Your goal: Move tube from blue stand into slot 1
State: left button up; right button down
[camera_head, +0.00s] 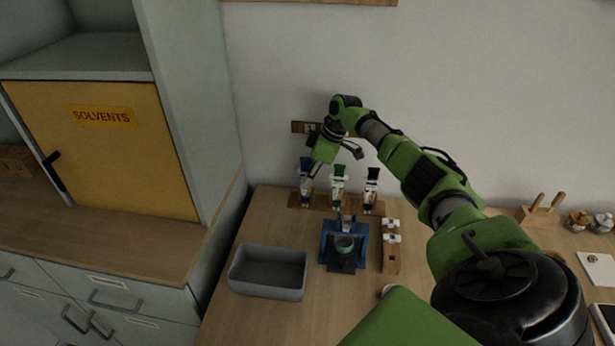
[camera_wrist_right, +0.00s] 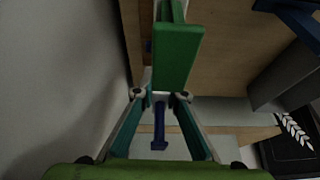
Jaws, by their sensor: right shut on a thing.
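My right gripper (camera_head: 312,169) is at the left end of the wooden rack (camera_head: 335,207), at the top of the blue-topped tube (camera_head: 306,184). In the right wrist view its fingers (camera_wrist_right: 162,97) are drawn together around a slim blue piece (camera_wrist_right: 159,125) with a wider end, apparently the tube. The rack also shows a green-topped tube (camera_head: 338,186) and a black-topped one (camera_head: 371,188). The blue stand (camera_head: 358,239) is in front of the rack, with a round greenish part on it. Whether the held tube is fully seated in the rack is hidden. My left gripper is out of view.
A grey bin (camera_head: 268,271) lies left of the stand. A wooden block with white-topped pieces (camera_head: 391,257) stands to its right. A small sign marked 1 (camera_head: 310,127) is on the wall behind my gripper. The solvents cabinet (camera_head: 160,150) bounds the left side.

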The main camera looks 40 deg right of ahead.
jog(key=shift+f, duration=0.2)
dwell(0.5)
jog(key=c, duration=2)
grip_release()
jog(key=shift+r, duration=0.15)
jog(key=shift+p+v, duration=5.45)
jog(key=shift+v, duration=1)
jog(key=shift+d, duration=0.1)
jog(key=v, duration=1.2)
